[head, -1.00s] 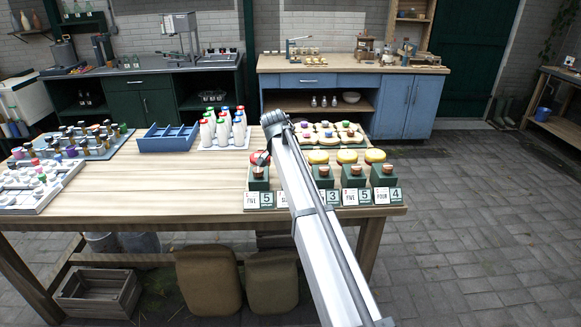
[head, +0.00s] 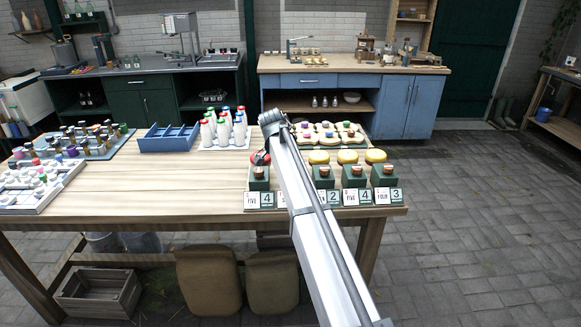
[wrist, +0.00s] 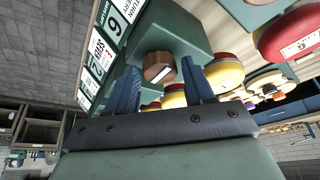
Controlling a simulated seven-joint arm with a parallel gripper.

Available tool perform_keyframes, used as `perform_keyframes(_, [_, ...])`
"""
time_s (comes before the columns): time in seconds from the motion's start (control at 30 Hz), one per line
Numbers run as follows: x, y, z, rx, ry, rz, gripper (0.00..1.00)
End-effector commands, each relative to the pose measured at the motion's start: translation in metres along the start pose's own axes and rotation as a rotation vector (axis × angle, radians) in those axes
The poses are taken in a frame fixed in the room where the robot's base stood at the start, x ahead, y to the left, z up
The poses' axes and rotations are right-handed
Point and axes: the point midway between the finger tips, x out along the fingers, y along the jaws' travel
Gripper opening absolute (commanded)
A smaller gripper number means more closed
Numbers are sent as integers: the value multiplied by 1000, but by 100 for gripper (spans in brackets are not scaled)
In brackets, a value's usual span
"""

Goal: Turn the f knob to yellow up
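In the wrist view a round copper-brown knob (wrist: 157,68) with a white mark sits on the face of a green box (wrist: 175,32). My gripper (wrist: 161,64) is open, its two blue fingers apart on either side of the knob; contact is not clear. No letter f is readable. In the head view several green boxes with copper knobs stand in a row, such as the left one (head: 259,173) and the right one (head: 388,171). Yellow discs (head: 347,156) show behind the right boxes, and a red one (head: 260,158) behind the left box. My arm hides the row's middle.
Number plates (head: 365,197) stand along the table's front edge. Behind are white bottles (head: 222,130), a blue divided tray (head: 168,138) and a board of coloured pieces (head: 327,132). The wooden table (head: 180,185) is clear left of the row.

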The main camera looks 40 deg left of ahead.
Motion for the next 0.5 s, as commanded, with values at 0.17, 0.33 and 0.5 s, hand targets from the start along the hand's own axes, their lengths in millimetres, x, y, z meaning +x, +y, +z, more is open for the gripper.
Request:
perform_keyframes(0.17, [0,0,0,-1,1,-1,64])
perform_keyframes(0.33, [-1,0,0,-1,1,-1,64])
perform_keyframes(0.5, [-11,-1,-1,-1,2,-2,64])
